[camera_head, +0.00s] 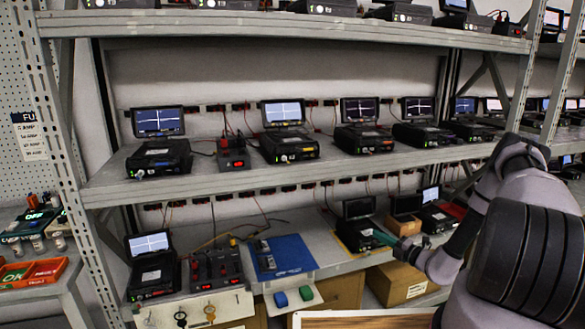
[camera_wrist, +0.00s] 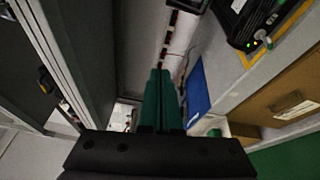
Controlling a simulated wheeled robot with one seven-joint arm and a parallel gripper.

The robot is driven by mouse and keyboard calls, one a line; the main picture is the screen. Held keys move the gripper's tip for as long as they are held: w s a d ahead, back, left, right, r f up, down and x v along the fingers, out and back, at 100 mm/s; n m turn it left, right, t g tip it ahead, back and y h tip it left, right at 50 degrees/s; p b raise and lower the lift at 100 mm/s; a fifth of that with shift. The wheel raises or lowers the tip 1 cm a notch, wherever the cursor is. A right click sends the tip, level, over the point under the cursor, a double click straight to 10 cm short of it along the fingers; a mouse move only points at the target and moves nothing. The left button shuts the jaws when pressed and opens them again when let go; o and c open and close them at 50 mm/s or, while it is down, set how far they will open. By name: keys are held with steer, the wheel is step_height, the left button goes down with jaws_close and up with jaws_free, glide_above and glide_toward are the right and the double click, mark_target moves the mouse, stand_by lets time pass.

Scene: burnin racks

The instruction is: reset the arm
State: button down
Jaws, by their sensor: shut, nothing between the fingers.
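My arm reaches in from the right of the head view, bent, with its hand low in front of the lower shelf. My gripper (camera_head: 381,237) has green fingers and is close to the front of a black unit with a raised screen (camera_head: 357,232); I cannot tell whether they touch. In the wrist view the two green fingers of my gripper (camera_wrist: 160,72) lie side by side, shut and empty. That view is tilted, and a black unit with a green light (camera_wrist: 250,22) shows at its upper right.
The lower shelf also bears a blue mat (camera_head: 285,256), a black box with red parts (camera_head: 214,266) and a small cardboard box (camera_head: 404,226). A larger carton (camera_head: 396,284) stands below. The upper shelf (camera_head: 230,180) holds several screened units. A metal upright (camera_head: 530,75) rises near my arm.

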steer(key=s+a+r+n+g+y, duration=0.1)
steer(key=s+a+r+n+g, duration=0.25)
steer(key=r+n, duration=0.5)
steer(key=s+a+r+n+g, duration=0.2)
steer(key=a+r+n+g, duration=0.3)
steer(key=r, duration=0.6)
steer(key=s+a+r+n+g+y, duration=0.1)
steer(key=s+a+r+n+g, duration=0.2)
steer(key=r+n, duration=0.65)
steer(key=s+d+r+n+t+h, duration=0.2)
steer(key=s+r+n+h, duration=0.3)
steer(key=s+r+n, duration=0.4)
steer(key=s+d+r+n+t+h, duration=0.2)
steer(key=s+r+n+h, duration=0.3)
steer(key=s+r+n, duration=0.3)
steer(key=s+r, duration=0.4)
steer(key=s, duration=0.3)
steer(key=shift+d+n+h, duration=0.4)
